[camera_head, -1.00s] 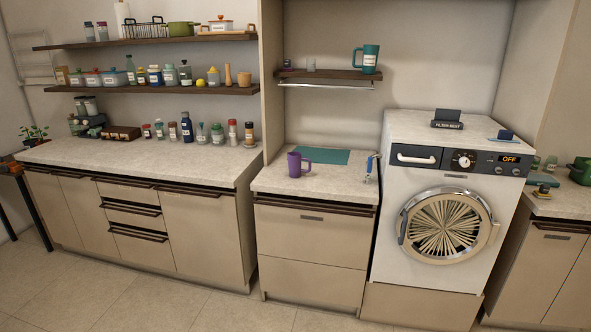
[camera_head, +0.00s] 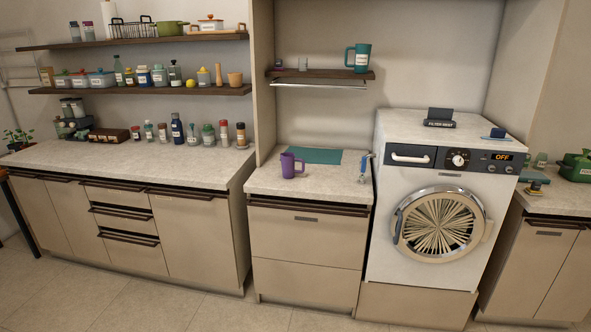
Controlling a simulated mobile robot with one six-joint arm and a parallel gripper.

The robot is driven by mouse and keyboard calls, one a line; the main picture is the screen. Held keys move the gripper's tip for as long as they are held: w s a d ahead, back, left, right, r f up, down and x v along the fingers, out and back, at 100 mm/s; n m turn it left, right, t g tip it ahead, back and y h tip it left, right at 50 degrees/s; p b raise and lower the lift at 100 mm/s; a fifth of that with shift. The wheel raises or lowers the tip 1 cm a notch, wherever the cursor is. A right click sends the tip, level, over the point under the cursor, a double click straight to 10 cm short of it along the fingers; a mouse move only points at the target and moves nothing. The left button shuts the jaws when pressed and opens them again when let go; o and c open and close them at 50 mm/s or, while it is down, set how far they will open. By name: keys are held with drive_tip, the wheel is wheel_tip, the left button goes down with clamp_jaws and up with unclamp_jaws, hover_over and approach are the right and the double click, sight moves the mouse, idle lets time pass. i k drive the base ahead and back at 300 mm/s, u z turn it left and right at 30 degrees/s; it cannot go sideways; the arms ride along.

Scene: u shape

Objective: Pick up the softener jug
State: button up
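Two jug-like vessels with handles show in the head view. A teal one (camera_head: 358,57) with a pale label stands upright on the small wall shelf, near its right end. A purple one (camera_head: 291,166) stands upright on the middle counter, its handle to the right. The labels are too small to read, so I cannot tell which one is the softener jug. My gripper is not in view.
The small shelf (camera_head: 321,75) has a rail beneath it. The middle counter (camera_head: 325,183) holds a teal mat (camera_head: 315,156) and a small blue upright fitting (camera_head: 365,167). A white front-loading machine (camera_head: 437,200) stands to its right. Crowded shelves (camera_head: 140,90) are at left.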

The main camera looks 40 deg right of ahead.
sight(288, 160)
drive_tip(key=z, duration=0.1)
drive_tip(key=i, duration=1)
drive_tip(key=u, duration=0.05)
